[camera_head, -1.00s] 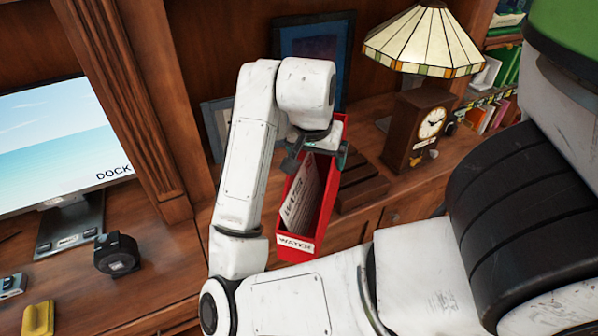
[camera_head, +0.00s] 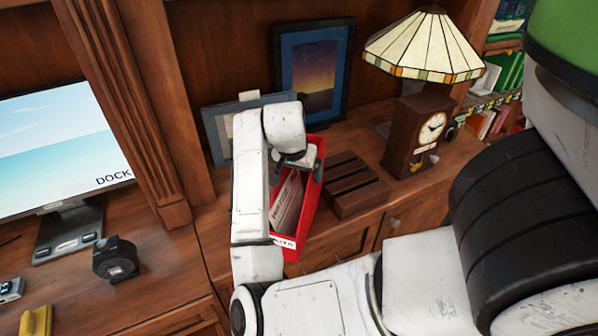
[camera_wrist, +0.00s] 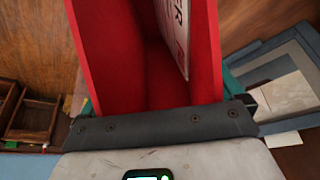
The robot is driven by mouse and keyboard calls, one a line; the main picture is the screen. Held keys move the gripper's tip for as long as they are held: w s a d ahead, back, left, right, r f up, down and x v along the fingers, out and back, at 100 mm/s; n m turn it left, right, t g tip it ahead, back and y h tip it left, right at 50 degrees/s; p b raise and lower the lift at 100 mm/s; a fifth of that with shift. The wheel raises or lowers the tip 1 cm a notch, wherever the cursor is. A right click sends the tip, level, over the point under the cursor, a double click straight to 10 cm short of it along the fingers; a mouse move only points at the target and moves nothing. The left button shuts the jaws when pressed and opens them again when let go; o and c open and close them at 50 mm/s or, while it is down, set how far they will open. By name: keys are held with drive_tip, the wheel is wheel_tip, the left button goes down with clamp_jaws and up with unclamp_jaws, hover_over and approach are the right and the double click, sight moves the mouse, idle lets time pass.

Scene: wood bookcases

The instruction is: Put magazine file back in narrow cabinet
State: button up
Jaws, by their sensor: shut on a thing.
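The red magazine file (camera_head: 306,210) is in my gripper (camera_head: 300,160), with papers standing inside and a white label on its low front end. In the head view it hangs in front of the cabinet top, tilted, and my arm hides part of its left side. In the wrist view the file (camera_wrist: 90,45) fills the middle, with a lettered paper (camera_wrist: 174,30) inside. My gripper (camera_wrist: 160,125) is shut on it. I cannot tell which piece of furniture is the narrow cabinet.
A slatted brown wooden holder (camera_head: 357,188) stands right of the file. A clock (camera_head: 418,135) and a stained-glass lamp (camera_head: 424,48) stand farther right. Framed pictures (camera_head: 313,75) lean behind. A monitor (camera_head: 62,140) and a black tape measure (camera_head: 115,258) are on the left desk.

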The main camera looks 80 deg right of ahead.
drive_tip(key=shift+f, duration=0.25)
drive_tip(key=shift+f, duration=0.2)
drive_tip(key=o, duration=1.3)
